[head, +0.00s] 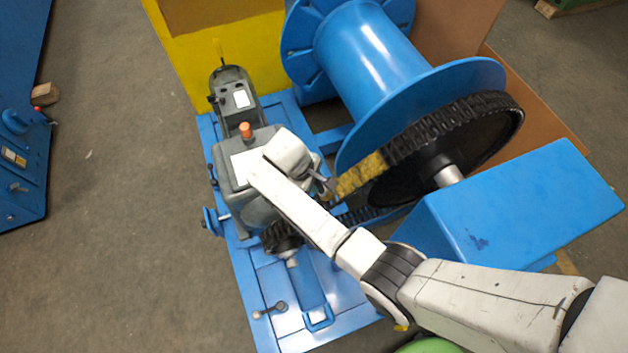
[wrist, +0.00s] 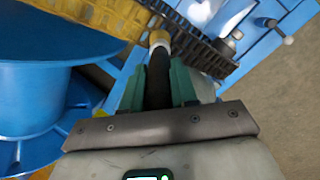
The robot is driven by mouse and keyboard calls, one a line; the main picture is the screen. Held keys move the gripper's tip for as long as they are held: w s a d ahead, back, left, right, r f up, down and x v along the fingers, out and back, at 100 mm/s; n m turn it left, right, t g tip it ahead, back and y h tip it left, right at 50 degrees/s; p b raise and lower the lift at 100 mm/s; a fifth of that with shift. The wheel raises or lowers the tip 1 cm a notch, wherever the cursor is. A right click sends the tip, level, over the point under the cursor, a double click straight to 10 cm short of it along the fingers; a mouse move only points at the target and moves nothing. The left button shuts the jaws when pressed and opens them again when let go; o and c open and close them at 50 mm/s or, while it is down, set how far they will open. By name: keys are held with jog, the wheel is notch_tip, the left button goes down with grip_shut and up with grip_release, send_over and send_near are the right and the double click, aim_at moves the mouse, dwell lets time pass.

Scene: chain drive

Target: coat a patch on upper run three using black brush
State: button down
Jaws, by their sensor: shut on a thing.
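A dark chain (head: 432,128) runs around the large black sprocket and down to a small sprocket (head: 280,238). A stretch of its upper run is yellow (head: 362,174); this yellow stretch also shows at the top left of the wrist view (wrist: 85,12). My gripper (wrist: 158,85) has green fingers shut on the black brush (wrist: 158,75), whose dark handle points away from me. Its yellowish, pale tip (wrist: 159,39) is beside the chain, where yellow meets dark; I cannot tell if it touches. In the head view my gripper (head: 325,186) is at the yellow stretch's lower end, and the brush is mostly hidden.
A blue drum (head: 370,55) stands behind the large sprocket. A grey gear unit (head: 236,178) with an orange cap (head: 246,130) is on the left of the blue base.

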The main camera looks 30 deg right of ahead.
jog(key=shift+s+d+f+b, duration=0.1)
jog(key=shift+d+f+b, duration=0.25)
jog(key=shift+d+f, duration=0.2)
jog(key=shift+r, duration=0.1)
dwell(0.3)
